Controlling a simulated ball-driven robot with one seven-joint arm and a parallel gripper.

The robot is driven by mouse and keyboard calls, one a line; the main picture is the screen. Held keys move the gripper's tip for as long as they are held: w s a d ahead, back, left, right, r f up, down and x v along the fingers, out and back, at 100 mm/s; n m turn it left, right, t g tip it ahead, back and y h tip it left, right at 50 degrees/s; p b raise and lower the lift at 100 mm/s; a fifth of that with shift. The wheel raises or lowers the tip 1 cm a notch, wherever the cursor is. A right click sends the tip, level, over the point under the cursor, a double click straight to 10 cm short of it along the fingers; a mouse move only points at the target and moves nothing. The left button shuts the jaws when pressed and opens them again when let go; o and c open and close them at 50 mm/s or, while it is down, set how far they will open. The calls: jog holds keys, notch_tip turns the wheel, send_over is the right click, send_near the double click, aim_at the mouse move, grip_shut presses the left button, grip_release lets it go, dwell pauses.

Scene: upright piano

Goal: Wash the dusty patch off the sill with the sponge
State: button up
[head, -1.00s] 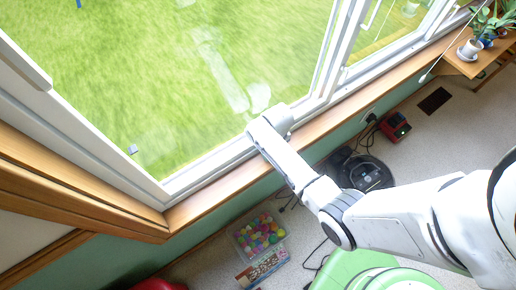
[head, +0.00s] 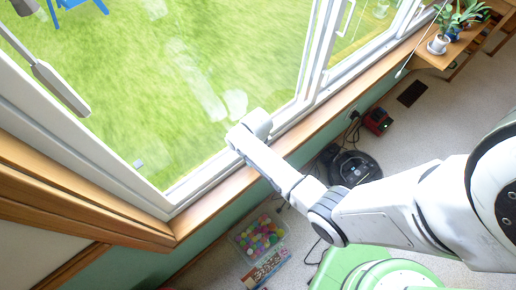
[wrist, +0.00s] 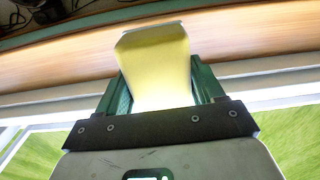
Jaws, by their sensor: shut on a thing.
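The sill (head: 322,116) is a wooden board running along the bottom of the window in the head view. It also spans the wrist view (wrist: 240,45). My gripper (head: 255,124) is over the window edge of the sill in the head view, and its jaws hide what they hold there. In the wrist view my gripper (wrist: 157,85) is shut on a pale yellow sponge (wrist: 155,62) between green fingers. The sponge points out over the wood; I cannot tell whether it touches it. I cannot make out a dusty patch on the visible wood.
Window frames (head: 300,95) rise just behind the sill. Potted plants (head: 438,44) stand on a wooden shelf at the right. On the floor below are a black robot vacuum (head: 352,168), a red device (head: 377,121) and a box of coloured balls (head: 257,237).

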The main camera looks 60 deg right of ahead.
jog(key=shift+r+p, duration=1.2)
jog(key=shift+r, duration=0.5)
jog(key=shift+s, duration=0.1)
